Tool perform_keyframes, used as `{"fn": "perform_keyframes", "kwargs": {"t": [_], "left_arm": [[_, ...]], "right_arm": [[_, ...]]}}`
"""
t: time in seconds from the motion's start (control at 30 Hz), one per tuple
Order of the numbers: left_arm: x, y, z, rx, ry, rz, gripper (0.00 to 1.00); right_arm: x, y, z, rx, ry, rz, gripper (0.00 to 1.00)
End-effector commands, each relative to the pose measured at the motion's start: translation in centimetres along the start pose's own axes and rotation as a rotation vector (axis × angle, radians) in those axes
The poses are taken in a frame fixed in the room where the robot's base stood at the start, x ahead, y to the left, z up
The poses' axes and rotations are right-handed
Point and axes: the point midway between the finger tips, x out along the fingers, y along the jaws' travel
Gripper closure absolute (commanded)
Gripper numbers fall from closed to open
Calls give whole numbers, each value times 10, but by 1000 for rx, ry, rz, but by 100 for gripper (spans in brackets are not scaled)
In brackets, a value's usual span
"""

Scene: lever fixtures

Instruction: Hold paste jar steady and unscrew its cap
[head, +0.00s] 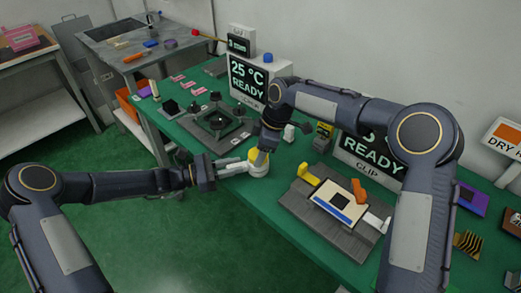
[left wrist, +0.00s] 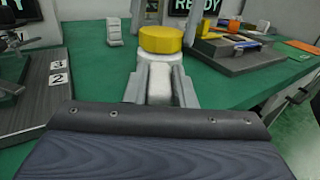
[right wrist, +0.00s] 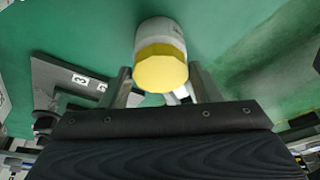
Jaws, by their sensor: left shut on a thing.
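The paste jar is white with a yellow faceted cap. In the head view the jar (head: 259,171) stands upright near the green table's front edge, with its cap (head: 253,154) on top. My left gripper (head: 240,168) reaches in from the left, low, and is shut on the jar. In the left wrist view the jar (left wrist: 160,75) sits between the fingers, with the cap (left wrist: 161,40) above them. My right gripper (head: 262,152) points down over the cap. In the right wrist view its fingers (right wrist: 164,88) are spread on either side of the cap (right wrist: 160,70); contact cannot be seen.
A grey fixture (head: 304,212) with a panel and an orange lever stands to the right. A dark fixture (head: 218,122) with knobs stands behind to the left. Display screens (head: 247,80) line the back. Green tabletop is clear around the jar's front.

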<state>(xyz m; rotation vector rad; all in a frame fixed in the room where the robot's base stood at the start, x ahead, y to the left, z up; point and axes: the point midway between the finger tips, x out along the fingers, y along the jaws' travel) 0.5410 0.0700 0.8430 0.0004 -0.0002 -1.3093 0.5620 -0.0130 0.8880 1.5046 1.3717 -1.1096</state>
Motion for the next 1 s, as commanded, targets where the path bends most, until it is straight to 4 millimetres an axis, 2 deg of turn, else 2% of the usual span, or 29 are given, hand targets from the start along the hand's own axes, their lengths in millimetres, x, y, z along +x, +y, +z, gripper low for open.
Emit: {"fn": "perform_keyframes", "kwargs": {"t": [0.03,0.17,0.2,0.57,1.0], "left_arm": [[0,0,0,-1,0,-1,100],[0,0,0,-1,0,-1,100],[0,0,0,-1,0,-1,100],[0,0,0,-1,1,0,100],[0,0,0,-1,1,0,100]], "right_arm": [[0,0,0,1,0,1,36],[0,0,0,1,0,1,19],[0,0,0,1,0,1,18],[-2,0,-1,2,0,1,18],[-26,0,-8,2,0,1,18]]}}
